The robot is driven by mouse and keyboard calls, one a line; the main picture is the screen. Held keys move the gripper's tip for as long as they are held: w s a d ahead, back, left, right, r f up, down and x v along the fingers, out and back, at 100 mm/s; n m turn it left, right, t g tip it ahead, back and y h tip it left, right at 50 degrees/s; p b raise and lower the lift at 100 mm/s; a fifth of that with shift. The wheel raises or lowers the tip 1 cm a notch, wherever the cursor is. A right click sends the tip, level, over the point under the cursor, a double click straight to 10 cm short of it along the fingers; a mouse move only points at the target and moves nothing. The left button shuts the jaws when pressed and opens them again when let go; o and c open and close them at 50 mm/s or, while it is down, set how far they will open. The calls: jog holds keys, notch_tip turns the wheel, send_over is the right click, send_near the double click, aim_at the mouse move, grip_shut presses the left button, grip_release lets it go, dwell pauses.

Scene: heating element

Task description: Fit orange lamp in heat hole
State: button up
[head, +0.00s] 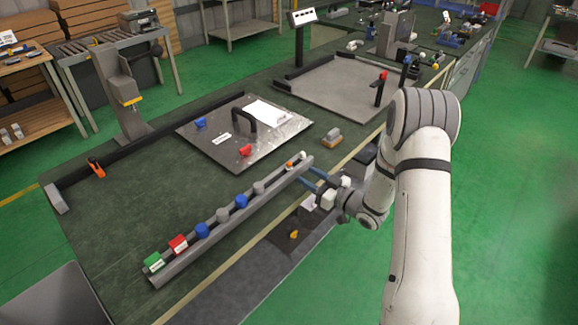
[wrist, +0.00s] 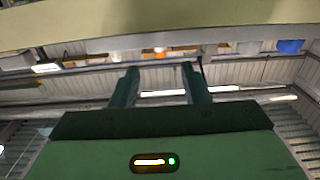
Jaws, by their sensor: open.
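A small orange piece (head: 290,165), which I take for the orange lamp, sits at the far end of a long grey rail (head: 225,225). A small white piece (head: 303,154) is right beside it. An orange spot (wrist: 160,50) shows beyond my fingers in the wrist view, roughly midway between them. My gripper (head: 306,176) is open, its blue fingers pointing at the rail's far end from the bench's front side. It also shows in the wrist view (wrist: 160,80), with nothing between the fingers. I cannot make out the heat hole.
On the rail stand grey and blue pieces (head: 222,214), a red block (head: 179,244) and a green block (head: 154,262). Behind it lies a metal plate (head: 205,145) with a black handle. A grey-brown block (head: 332,137) lies beyond the rail's end. The bench's left part is mostly clear.

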aim_at(295, 171)
jog(key=x, duration=0.2)
jog(key=p+x, duration=0.1)
jog(key=x, duration=0.1)
jog(key=p+x, duration=0.1)
jog(key=shift+w+a+r, duration=0.2)
jog(key=shift+a+r, duration=0.05)
jog(key=shift+a, duration=0.05)
jog(key=shift+w+a, duration=0.25)
grip_shut()
